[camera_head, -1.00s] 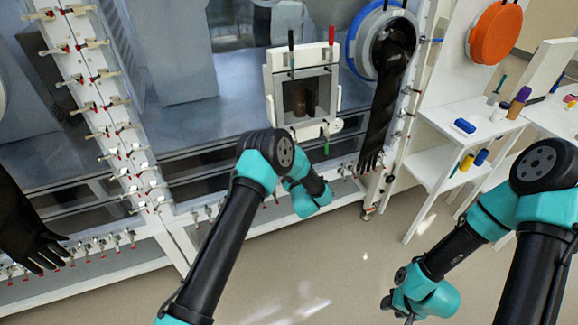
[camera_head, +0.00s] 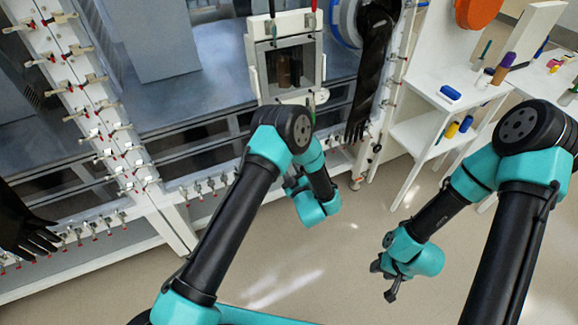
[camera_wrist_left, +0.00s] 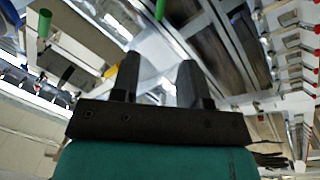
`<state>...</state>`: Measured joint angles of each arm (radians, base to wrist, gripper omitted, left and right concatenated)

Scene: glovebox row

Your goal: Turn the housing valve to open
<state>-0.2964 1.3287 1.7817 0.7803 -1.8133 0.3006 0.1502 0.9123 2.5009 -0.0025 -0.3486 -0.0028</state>
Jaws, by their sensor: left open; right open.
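A white framed port (camera_head: 256,72) with a dark window is in the glovebox wall. Black and red handles stand at its top, and a green handle (camera_head: 312,102) hangs at its lower right. I cannot tell for sure which part is the housing valve. My left gripper (camera_head: 291,184) is below the port, apart from it and partly hidden by my arm. In the left wrist view its two dark fingers (camera_wrist_left: 157,72) are spread with nothing between them. A green handle (camera_wrist_left: 44,22) shows there at upper left. My right gripper (camera_head: 384,281) is open and empty over the floor.
Black gloves hang at the left (camera_head: 22,225) and right (camera_head: 370,80) of the port. Rows of small clamps line the frame (camera_head: 100,130). A white shelf (camera_head: 440,110) with bottles stands at right. The floor (camera_head: 300,260) is clear.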

